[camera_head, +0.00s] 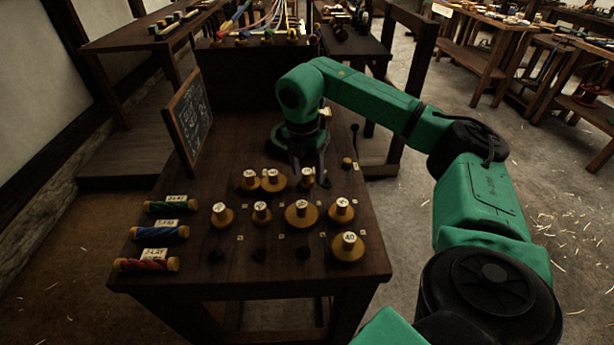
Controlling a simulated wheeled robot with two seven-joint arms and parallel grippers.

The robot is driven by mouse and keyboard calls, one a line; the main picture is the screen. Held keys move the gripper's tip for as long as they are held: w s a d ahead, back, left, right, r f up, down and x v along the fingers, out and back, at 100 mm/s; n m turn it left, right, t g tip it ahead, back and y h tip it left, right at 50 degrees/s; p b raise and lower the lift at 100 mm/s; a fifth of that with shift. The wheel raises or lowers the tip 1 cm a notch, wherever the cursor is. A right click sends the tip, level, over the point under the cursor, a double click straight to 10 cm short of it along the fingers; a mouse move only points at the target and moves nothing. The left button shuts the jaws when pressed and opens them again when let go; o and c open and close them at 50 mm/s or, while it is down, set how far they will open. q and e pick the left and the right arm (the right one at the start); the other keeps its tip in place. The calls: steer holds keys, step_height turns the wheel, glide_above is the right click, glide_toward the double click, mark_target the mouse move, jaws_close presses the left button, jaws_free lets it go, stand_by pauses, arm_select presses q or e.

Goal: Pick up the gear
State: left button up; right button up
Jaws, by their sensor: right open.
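Several brass-coloured round gear-like pieces with upright hubs and pale labelled tops stand on the dark wooden table (190,272). In the back row are a left one (249,184), a middle one (273,184) and a right one (307,183). Nearer stand others, including a wide one (301,218) and the front right one (348,250). Which one is the task's gear I cannot tell. My right gripper (308,165) is open, pointing down at the right back-row piece. Its fingertips look close to that hub; contact is unclear. My left gripper is out of view.
A small chalkboard (188,118) stands at the table's left edge. Green (165,206), blue (160,232) and red (146,265) bobbins lie at the left front. Small dark lumps (259,255) lie along the front. More workbenches stand behind.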

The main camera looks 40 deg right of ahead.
steer(key=shift+d+f, duration=0.1)
steer(key=shift+f, duration=0.25)
jaws_close()
steer(key=shift+r, duration=0.1)
step_height(320, 180, up, 9)
steer(key=shift+w+f+p, duration=0.15)
steer(key=shift+p, duration=0.2)
step_height(320, 180, up, 11)
steer(key=p, duration=0.7)
step_height(320, 180, up, 4)
steer(key=p, duration=0.5)
glide_above(306, 171)
